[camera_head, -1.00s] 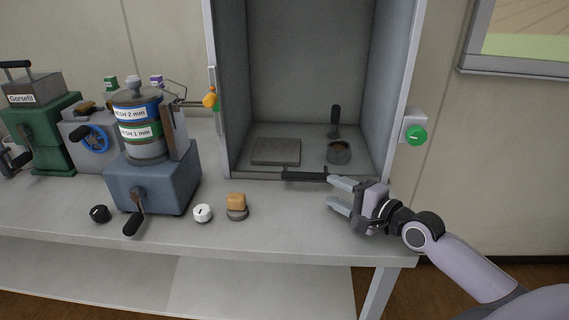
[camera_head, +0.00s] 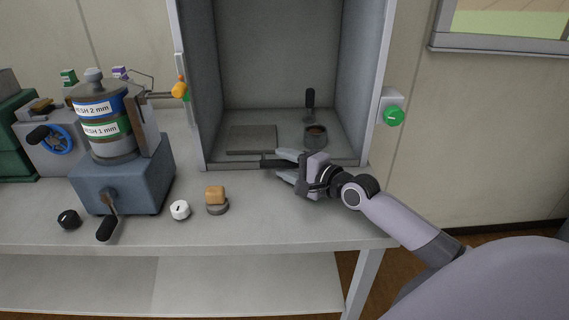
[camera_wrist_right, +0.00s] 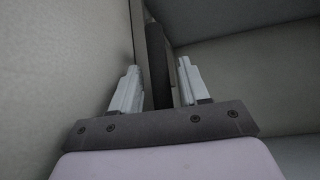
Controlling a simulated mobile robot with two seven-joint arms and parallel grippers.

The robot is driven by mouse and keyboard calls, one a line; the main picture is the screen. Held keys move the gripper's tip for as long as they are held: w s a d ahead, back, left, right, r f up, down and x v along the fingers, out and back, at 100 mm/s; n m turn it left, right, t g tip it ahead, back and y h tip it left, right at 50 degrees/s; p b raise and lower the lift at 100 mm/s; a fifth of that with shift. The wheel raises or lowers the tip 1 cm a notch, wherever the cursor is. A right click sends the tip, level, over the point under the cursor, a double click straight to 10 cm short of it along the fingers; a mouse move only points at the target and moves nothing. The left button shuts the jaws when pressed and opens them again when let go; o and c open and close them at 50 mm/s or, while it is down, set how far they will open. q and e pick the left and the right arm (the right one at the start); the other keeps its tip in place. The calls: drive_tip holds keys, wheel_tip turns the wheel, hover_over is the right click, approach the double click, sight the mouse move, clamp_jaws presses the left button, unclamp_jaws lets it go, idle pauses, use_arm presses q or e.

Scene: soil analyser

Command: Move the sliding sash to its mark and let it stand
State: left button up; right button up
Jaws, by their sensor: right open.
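The sliding sash is on the front of the tall grey cabinet (camera_head: 199,100) in the head view; I cannot make out its pane. Its dark handle bar (camera_head: 268,162) lies low across the cabinet front. My right gripper (camera_head: 284,165) is at the right part of this bar, open. In the right wrist view the open jaws (camera_wrist_right: 155,85) stand on either side of the dark bar (camera_wrist_right: 158,65), with a gap visible on each side. The sash's mark cannot be made out. My left gripper is not in view.
Inside the cabinet are a flat grey plate (camera_head: 251,139) and a dark cup (camera_head: 315,136). A green button (camera_head: 394,116) is on the right side.

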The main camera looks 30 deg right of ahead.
drive_tip(key=shift+w+a, duration=0.1)
drive_tip(key=shift+w, duration=0.25)
clamp_jaws()
